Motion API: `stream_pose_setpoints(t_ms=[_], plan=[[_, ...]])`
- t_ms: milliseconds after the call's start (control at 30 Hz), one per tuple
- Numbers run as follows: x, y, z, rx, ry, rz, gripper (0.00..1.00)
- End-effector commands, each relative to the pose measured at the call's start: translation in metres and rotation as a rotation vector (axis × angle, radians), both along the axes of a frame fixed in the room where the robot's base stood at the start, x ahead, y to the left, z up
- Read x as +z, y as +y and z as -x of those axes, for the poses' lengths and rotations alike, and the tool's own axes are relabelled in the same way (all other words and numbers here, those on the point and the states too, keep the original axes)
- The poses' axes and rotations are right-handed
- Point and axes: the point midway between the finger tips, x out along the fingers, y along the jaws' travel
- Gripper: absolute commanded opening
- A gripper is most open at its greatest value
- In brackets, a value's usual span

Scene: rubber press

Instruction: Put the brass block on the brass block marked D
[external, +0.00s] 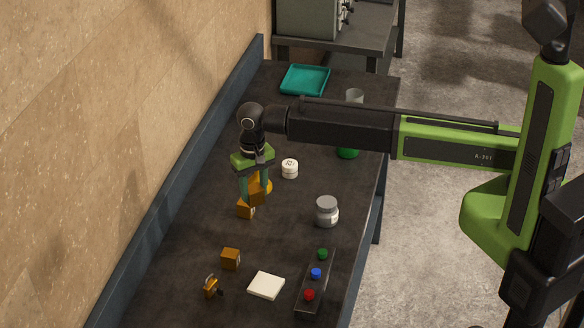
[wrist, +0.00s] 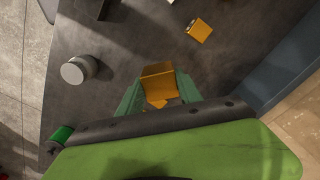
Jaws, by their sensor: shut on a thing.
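My gripper (external: 254,190) is shut on a brass block (external: 257,192), held between the two green fingers. In the wrist view the block (wrist: 158,82) shows between the fingertips. Another brass block (external: 245,209) is just below the left finger; I cannot tell whether it touches the held one. A further brass block (external: 230,258) stands apart, toward the near end of the bench, and shows at the upper right in the wrist view (wrist: 199,30). Markings are too small to read, so I cannot tell which block is D. More orange (wrist: 157,104) shows between the fingers, partly hidden.
A grey-lidded jar (external: 327,212) and a white round container (external: 290,169) are right of my gripper. Nearer are a small brass piece (external: 210,287), a white pad (external: 266,286) and a button box (external: 314,282). A teal tray (external: 305,80) is at the far end.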

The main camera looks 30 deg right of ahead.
Motion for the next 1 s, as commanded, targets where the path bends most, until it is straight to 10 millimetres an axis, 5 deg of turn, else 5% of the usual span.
stream_pose_setpoints(t_ms=[300,500,767,1000], plan=[[-0.053,0.070,0.024,0.003,0.000,-0.001,0.00],[-0.069,0.102,0.037,0.000,0.000,0.000,0.00],[-0.074,0.106,0.040,-0.001,0.000,0.000,0.00],[-0.112,0.106,0.040,-0.001,0.000,0.000,0.00]])
